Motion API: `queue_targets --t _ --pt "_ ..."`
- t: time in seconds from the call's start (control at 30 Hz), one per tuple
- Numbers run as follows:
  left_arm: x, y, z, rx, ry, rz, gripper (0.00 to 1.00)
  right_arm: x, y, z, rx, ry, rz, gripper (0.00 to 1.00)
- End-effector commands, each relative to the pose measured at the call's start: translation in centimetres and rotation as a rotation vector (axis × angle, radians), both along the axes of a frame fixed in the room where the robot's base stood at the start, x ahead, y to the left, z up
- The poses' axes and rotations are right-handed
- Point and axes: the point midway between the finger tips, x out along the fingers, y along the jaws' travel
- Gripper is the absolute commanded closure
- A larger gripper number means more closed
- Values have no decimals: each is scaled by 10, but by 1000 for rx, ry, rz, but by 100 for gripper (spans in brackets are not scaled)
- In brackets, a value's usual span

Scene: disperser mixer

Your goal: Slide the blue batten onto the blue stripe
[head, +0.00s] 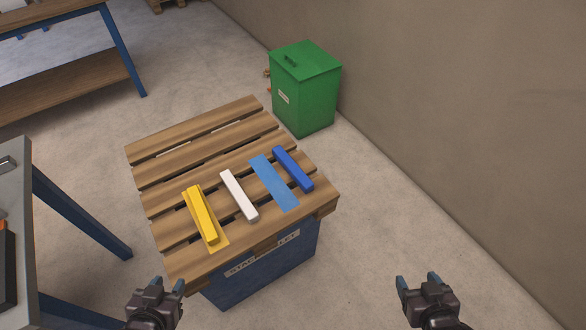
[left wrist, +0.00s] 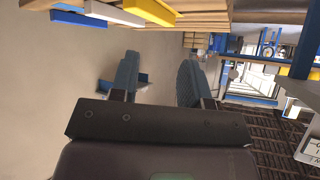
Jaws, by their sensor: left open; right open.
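The blue batten (head: 292,168) lies on the slatted wooden pallet top, right of the blue stripe (head: 273,183) and roughly parallel to it. The stripe is bare. A white batten (head: 239,195) lies left of the stripe. A yellow batten (head: 202,215) lies on a yellow stripe (head: 222,241) further left. My left gripper (head: 168,287) is open and empty, in front of the pallet at the lower left. My right gripper (head: 418,281) is open and empty at the lower right, away from the pallet. In the left wrist view the left fingers (left wrist: 158,80) are apart with nothing between them.
The pallet top (head: 155,170) rests on a blue base (head: 265,275) with a label. A green lidded bin (head: 306,90) stands behind it near the wall. A grey-topped table (head: 15,200) is at the left, and a wooden workbench (head: 70,85) behind. Floor right of the pallet is clear.

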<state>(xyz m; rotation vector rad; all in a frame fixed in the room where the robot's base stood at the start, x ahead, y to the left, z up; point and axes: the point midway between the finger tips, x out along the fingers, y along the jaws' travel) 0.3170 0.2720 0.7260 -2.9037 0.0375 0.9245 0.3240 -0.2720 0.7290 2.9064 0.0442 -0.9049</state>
Motion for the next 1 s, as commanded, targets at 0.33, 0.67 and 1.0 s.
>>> queue_targets --t 0.33,0.67,1.0 --pt "3 0 1 1 -5 -2 57 0 0 0 0 0 0 34" --pt "20 -2 8 3 -36 -15 34 -8 -1 -4 0 15 -4 34" --pt "141 -51 75 14 -276 -186 34 -8 -1 -13 -1 24 -3 34"
